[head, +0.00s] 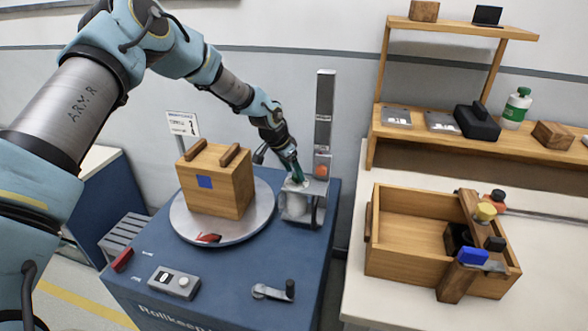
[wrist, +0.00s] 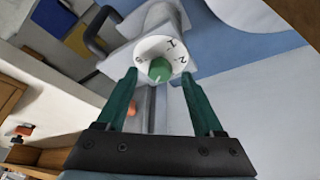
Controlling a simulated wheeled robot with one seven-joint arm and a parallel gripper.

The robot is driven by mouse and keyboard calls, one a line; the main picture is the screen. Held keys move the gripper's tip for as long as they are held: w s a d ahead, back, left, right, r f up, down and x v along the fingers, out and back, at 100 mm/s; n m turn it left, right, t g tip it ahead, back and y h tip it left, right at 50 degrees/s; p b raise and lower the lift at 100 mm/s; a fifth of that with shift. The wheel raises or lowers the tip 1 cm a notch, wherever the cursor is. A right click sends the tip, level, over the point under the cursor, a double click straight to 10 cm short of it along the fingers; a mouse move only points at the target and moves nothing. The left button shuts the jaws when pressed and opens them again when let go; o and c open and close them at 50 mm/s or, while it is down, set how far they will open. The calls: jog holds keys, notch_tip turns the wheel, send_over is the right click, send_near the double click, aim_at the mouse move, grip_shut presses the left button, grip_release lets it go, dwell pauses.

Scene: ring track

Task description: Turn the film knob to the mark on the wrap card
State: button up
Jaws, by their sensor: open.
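The film knob (wrist: 160,67) is green with a pale line and sits on a white dial (wrist: 155,47) with printed numerals, including 1 and 2. The line points toward the bottom of the wrist view, at no numeral I can read. My gripper (wrist: 158,78) is open, its green fingertips on either side of the knob; I cannot tell whether they touch it. In the head view my gripper (head: 295,180) is over the film unit (head: 318,200) and hides the knob. The wrap card (head: 183,124) stands behind the turntable; its mark is too small to read.
A wooden box (head: 216,183) stands on the round turntable (head: 225,232) left of my gripper. A tall grey post (head: 324,110) rises behind the film unit. A control box (head: 174,282) and crank (head: 272,292) are in front. A wooden tray (head: 400,262) lies right.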

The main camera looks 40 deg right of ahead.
jog(key=shift+d+f, duration=0.2)
jog(key=shift+f, duration=0.35)
grip_shut()
